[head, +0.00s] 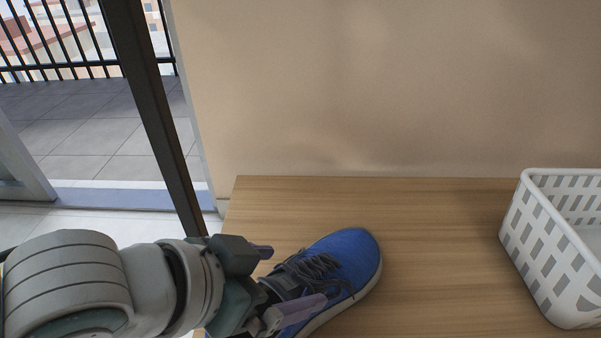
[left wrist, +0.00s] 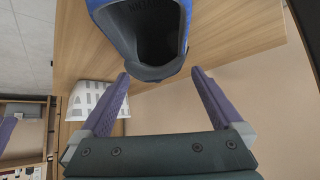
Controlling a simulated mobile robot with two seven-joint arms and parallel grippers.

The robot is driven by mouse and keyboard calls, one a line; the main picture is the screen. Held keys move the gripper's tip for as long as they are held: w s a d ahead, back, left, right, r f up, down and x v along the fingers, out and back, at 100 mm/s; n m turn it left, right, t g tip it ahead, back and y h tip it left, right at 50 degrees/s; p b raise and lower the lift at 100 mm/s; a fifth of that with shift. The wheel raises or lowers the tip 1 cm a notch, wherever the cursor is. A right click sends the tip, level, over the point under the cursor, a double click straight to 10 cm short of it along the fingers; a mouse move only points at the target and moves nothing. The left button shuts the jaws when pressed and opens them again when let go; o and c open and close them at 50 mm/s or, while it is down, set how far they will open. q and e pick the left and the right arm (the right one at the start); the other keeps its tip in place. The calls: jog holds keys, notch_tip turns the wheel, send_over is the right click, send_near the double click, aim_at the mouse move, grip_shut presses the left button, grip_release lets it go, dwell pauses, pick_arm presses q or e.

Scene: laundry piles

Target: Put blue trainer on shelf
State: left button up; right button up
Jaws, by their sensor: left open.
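The blue trainer (head: 340,258) lies on the wooden shelf top (head: 430,240) in the head view, its toe pointing to the upper right. My left gripper (head: 290,283) is at its heel end and covers part of the heel. In the left wrist view the trainer's dark ankle opening (left wrist: 145,45) is just ahead of the open fingers (left wrist: 160,85), with nothing between them. I cannot tell whether a finger touches the shoe.
A white plastic basket (head: 545,250) stands on the wooden surface at the right. A beige wall (head: 400,90) rises behind. A dark post (head: 150,110) and a balcony doorway are at the left. The wood between trainer and basket is clear.

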pick_arm(q)
jog(key=s+a+r+n+y+p, duration=0.1)
jog(key=s+a+r+n+p, duration=0.1)
jog(key=s+r+p, duration=0.6)
jog(key=s+a+r+n+g+y+b, duration=0.1)
jog(key=s+a+n+y, duration=0.1)
jog(key=s+a, duration=0.2)
jog(key=s+a+r+n+g+y+b, duration=0.1)
jog(key=s+a+n+y+b, duration=0.1)
jog(key=a, duration=0.7)
jog(key=s+n+y, duration=0.1)
jog(key=s, duration=0.1)
jog(key=shift+s+a+r+g, duration=0.4)
pick_arm(e)
notch_tip(320, 180, up, 6)
jog(key=shift+f, duration=0.1)
jog(key=shift+d, duration=0.1)
